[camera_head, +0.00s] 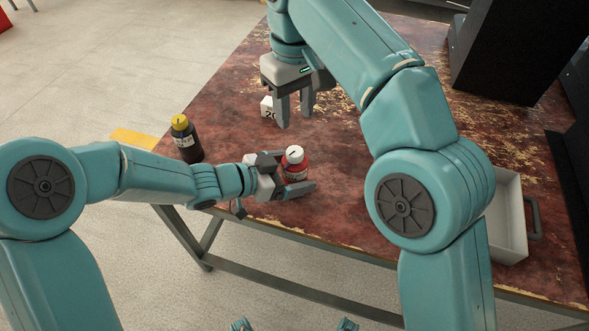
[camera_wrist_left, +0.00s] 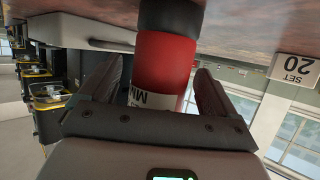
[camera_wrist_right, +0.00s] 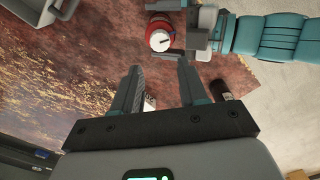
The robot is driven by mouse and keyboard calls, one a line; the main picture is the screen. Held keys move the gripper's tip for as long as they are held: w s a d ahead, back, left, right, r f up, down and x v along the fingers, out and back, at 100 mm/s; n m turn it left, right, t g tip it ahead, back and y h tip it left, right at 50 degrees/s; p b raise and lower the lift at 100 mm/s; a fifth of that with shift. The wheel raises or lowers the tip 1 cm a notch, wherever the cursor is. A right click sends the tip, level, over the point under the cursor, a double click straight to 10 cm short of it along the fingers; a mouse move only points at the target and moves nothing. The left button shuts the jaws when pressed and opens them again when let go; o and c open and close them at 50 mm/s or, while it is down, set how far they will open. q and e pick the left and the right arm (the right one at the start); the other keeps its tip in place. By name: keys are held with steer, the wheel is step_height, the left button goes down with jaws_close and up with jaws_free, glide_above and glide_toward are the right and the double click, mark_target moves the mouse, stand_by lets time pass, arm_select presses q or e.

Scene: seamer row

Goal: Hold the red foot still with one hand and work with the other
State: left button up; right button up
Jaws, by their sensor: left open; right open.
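A red bottle (camera_head: 297,171) with a white cap stands upright on the worn table. The left wrist view, upside down, shows its red body (camera_wrist_left: 163,62) with a pale label and a dark part (camera_wrist_left: 170,16) at the table end. My left gripper (camera_head: 296,170) is open, its fingers on either side of the bottle; I cannot tell whether they touch it. My right gripper (camera_head: 295,119) is open, pointing down farther back, beside a white block (camera_head: 267,107) marked 20. The block reads SET 20 in the left wrist view (camera_wrist_left: 297,69).
A dark bottle (camera_head: 186,142) with a yellow cap stands at the table's left edge. A pale tray (camera_head: 509,213) with a handle lies at the right, partly behind my right arm. Black housings (camera_head: 515,50) stand at the back right. The table between the two bottles and the block looks clear.

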arm_select(q)
steer(key=shift+w+d+f, duration=0.1)
steer(key=shift+d+f, duration=0.05)
steer(key=shift+d, duration=0.05)
